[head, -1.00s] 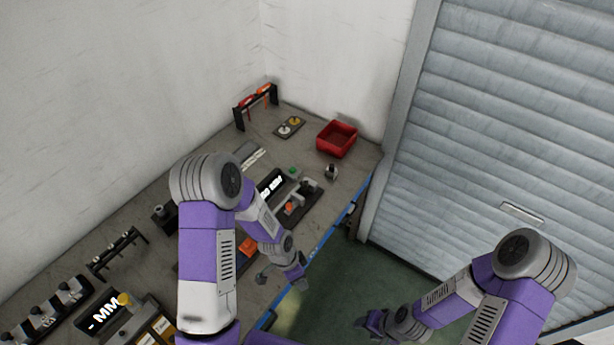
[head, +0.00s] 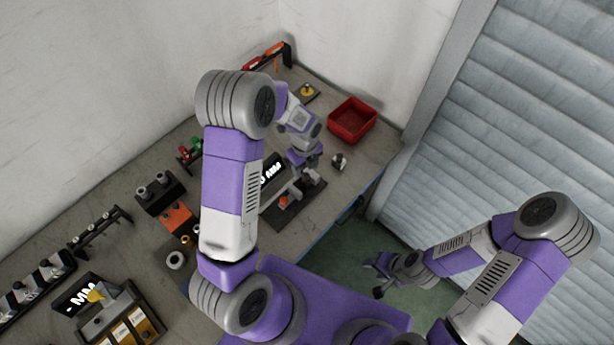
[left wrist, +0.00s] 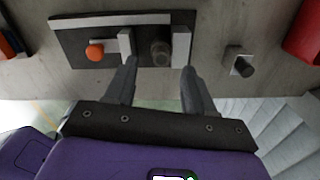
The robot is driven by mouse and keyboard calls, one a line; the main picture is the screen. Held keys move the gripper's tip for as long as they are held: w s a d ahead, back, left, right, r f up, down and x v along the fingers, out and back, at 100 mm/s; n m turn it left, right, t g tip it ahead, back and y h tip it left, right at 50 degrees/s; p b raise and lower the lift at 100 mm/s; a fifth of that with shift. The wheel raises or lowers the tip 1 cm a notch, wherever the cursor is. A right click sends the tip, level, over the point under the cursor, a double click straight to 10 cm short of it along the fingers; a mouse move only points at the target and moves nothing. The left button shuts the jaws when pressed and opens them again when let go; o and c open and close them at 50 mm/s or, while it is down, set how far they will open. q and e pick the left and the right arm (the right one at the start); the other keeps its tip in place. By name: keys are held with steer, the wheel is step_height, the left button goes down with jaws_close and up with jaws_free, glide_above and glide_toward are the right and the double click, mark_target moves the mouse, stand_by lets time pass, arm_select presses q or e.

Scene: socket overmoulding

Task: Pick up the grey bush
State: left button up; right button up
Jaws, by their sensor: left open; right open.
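A dark grey round part (left wrist: 161,53), which looks like the grey bush, stands on a dark fixture plate (left wrist: 70,28) between light blocks in the left wrist view. My left gripper (left wrist: 160,72) is open, its fingertips apart on either side just short of this part. In the head view my left gripper (head: 308,186) is over the fixture and hides that part. Another grey piece (left wrist: 240,64) with a dark cylinder lies on the table to the right; it also shows in the head view (head: 338,161). My right gripper (head: 380,276) is open and empty, off the table.
An orange knob (left wrist: 95,52) sits on the same plate, left of the part. A red bin (head: 352,121) stands at the table's far corner. A dark block with grey cylinders (head: 160,194) and an orange block (head: 177,218) lie to the left.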

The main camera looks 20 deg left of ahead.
mark_target(306, 175)
arm_select(q)
step_height(306, 175, down, 5)
steer(key=shift+d+r, duration=0.1)
steer(key=shift+r, duration=0.1)
steer(key=shift+c, duration=0.2)
steer(key=shift+w, duration=0.1)
steer(key=c, duration=0.9)
